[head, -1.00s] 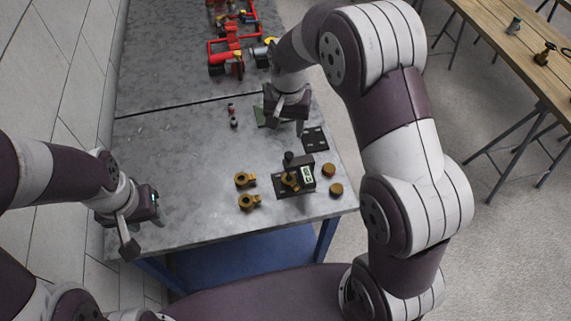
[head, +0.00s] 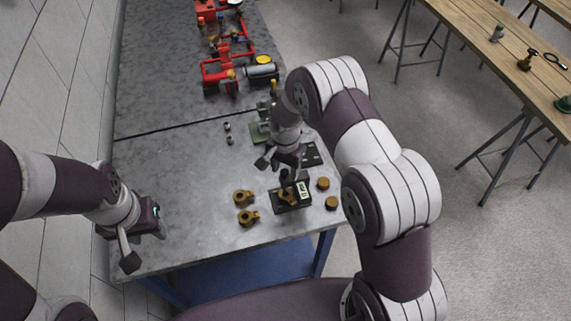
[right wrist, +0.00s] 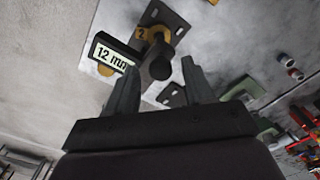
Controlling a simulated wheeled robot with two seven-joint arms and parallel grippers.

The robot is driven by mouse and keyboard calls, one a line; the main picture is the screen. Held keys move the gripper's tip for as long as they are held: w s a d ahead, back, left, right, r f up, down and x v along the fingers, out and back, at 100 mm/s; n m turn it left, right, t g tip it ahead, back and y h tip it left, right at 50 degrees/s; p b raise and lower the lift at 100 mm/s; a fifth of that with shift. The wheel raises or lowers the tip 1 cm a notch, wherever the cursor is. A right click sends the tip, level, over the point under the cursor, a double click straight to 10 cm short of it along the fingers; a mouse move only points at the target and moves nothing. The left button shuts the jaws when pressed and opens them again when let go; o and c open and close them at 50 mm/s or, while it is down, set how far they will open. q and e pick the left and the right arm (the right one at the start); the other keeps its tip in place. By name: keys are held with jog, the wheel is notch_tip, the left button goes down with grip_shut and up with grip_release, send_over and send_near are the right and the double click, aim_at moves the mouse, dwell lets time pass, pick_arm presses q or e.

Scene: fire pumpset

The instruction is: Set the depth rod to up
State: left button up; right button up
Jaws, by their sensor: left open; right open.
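A small dark fixture (head: 292,198) stands near the table's front right. It holds a brass fitting (head: 286,192) and has a white label reading like "12 mm" (right wrist: 110,54). A black round-ended knob (right wrist: 161,67), which may be the depth rod's top, rises from it; it also shows in the head view (head: 284,174). My right gripper (head: 280,163) is open just above the fixture. In the right wrist view the knob appears between its open fingers (right wrist: 160,80); contact cannot be told. My left gripper (head: 146,243) is open and empty over the table's front left.
Two brass fittings (head: 243,197) (head: 248,217) lie left of the fixture, two brass caps (head: 322,183) (head: 331,203) right of it. A dark plate (head: 311,154) and green object (head: 258,133) lie behind. A red pumpset (head: 225,72) stands further back. The table's left middle is clear.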

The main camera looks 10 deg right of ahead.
jog(key=shift+a, duration=0.1)
jog(key=shift+a+r, duration=0.1)
jog(key=c, duration=0.4)
jog(key=shift+s, duration=0.1)
grip_shut()
notch_tip(320, 180, up, 5)
jog(key=shift+f+p, duration=0.15)
jog(key=shift+p, duration=1)
jog(key=shift+w, duration=0.2)
jog(key=shift+o, duration=0.8)
grip_release()
jog(key=shift+o, duration=1.2)
jog(key=shift+s, duration=0.1)
